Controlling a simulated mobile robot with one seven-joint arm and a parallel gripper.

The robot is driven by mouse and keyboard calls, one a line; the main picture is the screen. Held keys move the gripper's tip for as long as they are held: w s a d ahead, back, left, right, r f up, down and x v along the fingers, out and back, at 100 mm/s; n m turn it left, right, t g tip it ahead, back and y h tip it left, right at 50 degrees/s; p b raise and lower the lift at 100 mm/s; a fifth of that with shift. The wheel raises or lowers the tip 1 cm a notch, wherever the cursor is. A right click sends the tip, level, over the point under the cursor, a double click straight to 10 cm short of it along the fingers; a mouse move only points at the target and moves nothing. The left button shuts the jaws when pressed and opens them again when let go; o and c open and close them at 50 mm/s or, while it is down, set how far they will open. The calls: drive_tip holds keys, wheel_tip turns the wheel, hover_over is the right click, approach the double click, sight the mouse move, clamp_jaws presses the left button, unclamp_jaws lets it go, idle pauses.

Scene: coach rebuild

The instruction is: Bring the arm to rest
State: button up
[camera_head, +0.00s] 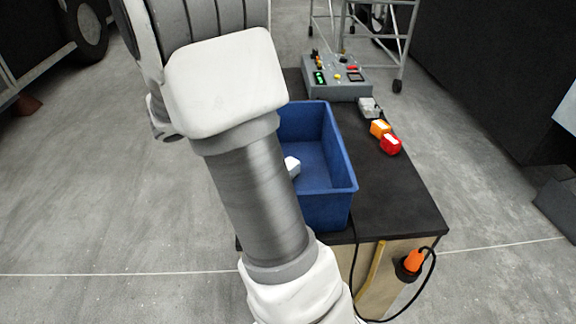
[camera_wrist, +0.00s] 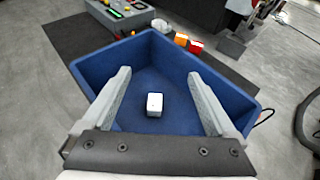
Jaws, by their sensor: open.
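My gripper (camera_wrist: 160,103) shows in the wrist view with its two grey fingers spread wide apart, open and empty. It is above the blue bin (camera_wrist: 86,72), and I cannot tell how far above. In the head view my arm crosses the left part of the bin (camera_head: 341,165), and my gripper is not seen there. A small white block (camera_wrist: 154,104) lies on the bin floor, seen between the fingers and apart from them. It also shows in the head view (camera_head: 292,166), partly hidden by my arm.
The bin stands on a black-topped bench (camera_head: 400,195). An orange plug with a black cable (camera_head: 412,260) hangs at the bench front. Open floor lies left.

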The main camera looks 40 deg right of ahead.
drive_tip(key=shift+v, duration=1.15)
drive_tip(key=s+a+r+m+t+y, duration=0.2)
drive_tip(key=s+a+m+y, duration=0.4)
drive_tip(key=s+a+m, duration=0.3)
drive_tip(key=s+a+r+m+t+y, duration=0.2)
drive_tip(key=s+a+m+y, duration=0.5)
drive_tip(key=a, duration=0.8)
drive_tip(key=s+m, duration=0.2)
drive_tip(key=m, duration=0.1)
drive_tip(key=shift+s+y, duration=0.3)
idle(0.3)
